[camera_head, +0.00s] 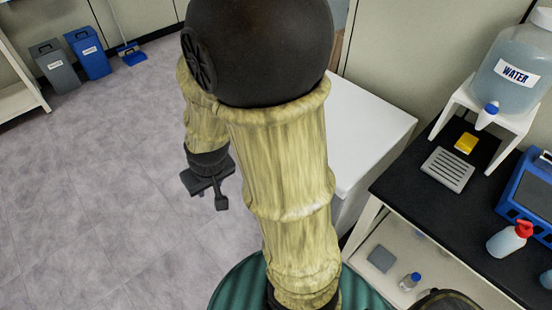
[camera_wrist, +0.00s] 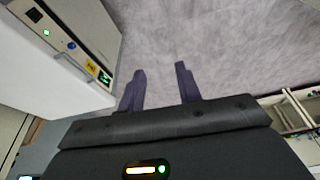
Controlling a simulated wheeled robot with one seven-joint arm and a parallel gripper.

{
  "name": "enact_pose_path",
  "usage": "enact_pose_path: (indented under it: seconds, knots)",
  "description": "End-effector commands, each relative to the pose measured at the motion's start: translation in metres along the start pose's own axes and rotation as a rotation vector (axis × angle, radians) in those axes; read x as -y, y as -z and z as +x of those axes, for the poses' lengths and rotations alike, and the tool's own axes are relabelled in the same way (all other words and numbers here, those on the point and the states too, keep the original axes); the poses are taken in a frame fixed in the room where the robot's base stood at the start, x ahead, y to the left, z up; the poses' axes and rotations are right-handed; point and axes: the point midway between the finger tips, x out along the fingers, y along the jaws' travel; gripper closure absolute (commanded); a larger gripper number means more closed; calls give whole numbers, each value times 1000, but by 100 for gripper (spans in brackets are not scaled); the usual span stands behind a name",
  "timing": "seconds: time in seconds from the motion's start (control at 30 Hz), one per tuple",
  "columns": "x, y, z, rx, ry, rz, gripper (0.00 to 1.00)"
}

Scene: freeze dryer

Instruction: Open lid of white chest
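The white chest (camera_head: 372,132) stands right of centre in the head view, its flat white top closed. My arm covers its left part.
A black-topped bench (camera_head: 440,200) stands right of the chest with a water container (camera_head: 513,75) on a white stand and a spray bottle (camera_head: 508,240). A grey bin (camera_head: 55,68) and a blue bin (camera_head: 88,54) stand at the far left. The floor at left is clear.

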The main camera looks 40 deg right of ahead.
Motion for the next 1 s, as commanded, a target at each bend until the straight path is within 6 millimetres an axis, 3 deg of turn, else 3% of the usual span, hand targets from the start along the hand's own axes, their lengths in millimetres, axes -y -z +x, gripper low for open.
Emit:
enact_pose_path:
  seconds: [0.03, 0.1, 0.27, 0.5, 0.73, 0.9, 1.0]
  knots:
    - [-2, 0, 40, -16, -10, 1, 66]
    - [-8, 7, 76, -56, -39, 1, 66]
    - [-34, 18, 155, -138, -167, -17, 66]
    - [-93, 18, 254, -217, -493, -113, 66]
    - [-153, 4, 314, -228, -911, -296, 66]
    - [-183, -7, 334, -196, -1261, -474, 66]
    - [-191, -11, 334, -167, -1451, -572, 66]
